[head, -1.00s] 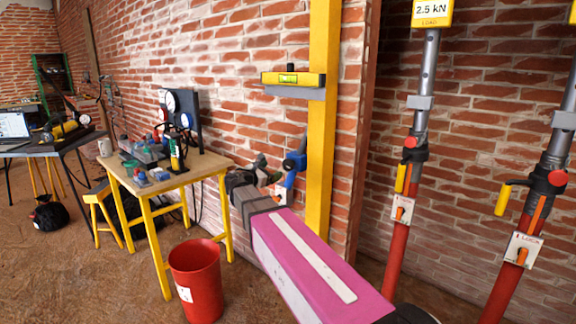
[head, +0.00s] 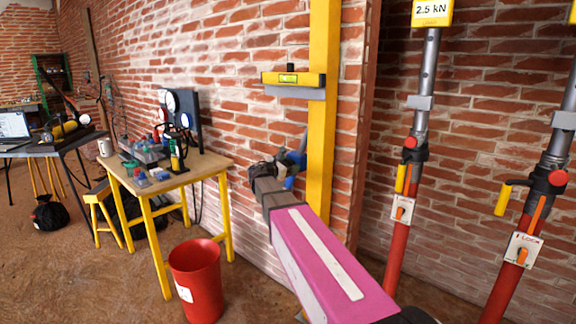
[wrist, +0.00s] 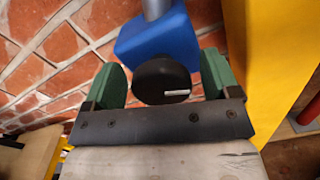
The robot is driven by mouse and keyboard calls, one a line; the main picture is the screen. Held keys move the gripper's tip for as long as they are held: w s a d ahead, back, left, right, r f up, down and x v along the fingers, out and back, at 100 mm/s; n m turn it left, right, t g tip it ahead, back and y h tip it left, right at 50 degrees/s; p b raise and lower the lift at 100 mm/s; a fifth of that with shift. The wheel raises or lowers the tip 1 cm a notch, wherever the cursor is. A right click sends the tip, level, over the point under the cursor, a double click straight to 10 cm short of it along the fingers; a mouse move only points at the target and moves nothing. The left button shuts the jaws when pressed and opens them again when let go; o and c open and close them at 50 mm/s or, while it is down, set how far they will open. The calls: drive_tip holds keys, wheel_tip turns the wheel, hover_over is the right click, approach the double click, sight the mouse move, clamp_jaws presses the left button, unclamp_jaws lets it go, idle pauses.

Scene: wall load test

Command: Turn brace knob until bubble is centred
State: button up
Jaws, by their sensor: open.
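The brace knob (wrist: 161,80) is a dark round knob with a pale mark, on a blue block (wrist: 158,38) in the wrist view. My gripper (wrist: 164,80) is open, with one green finger to each side of the knob. A small gap shows at each side, and I cannot tell whether either finger touches. In the head view the blue brace part (head: 292,172) shows beside the yellow post, and my arm hides the knob. The yellow spirit level (head: 293,79) sits on a grey bracket on the post. Its green vial (head: 288,78) is too small to read the bubble.
The yellow post (head: 322,130) stands close to the right of the knob. Red props (head: 398,235) stand further right. A wooden-topped table (head: 205,168) with yellow legs and a red bucket (head: 196,283) are at left. Brick wall lies behind.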

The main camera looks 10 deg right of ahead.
drive_tip(key=c, duration=0.9)
drive_tip(key=shift+o, duration=0.2)
drive_tip(key=shift+s+d+f+m, duration=0.1)
drive_tip(key=shift+m, duration=2)
drive_tip(key=o, duration=0.9)
drive_tip(key=shift+c, duration=0.2)
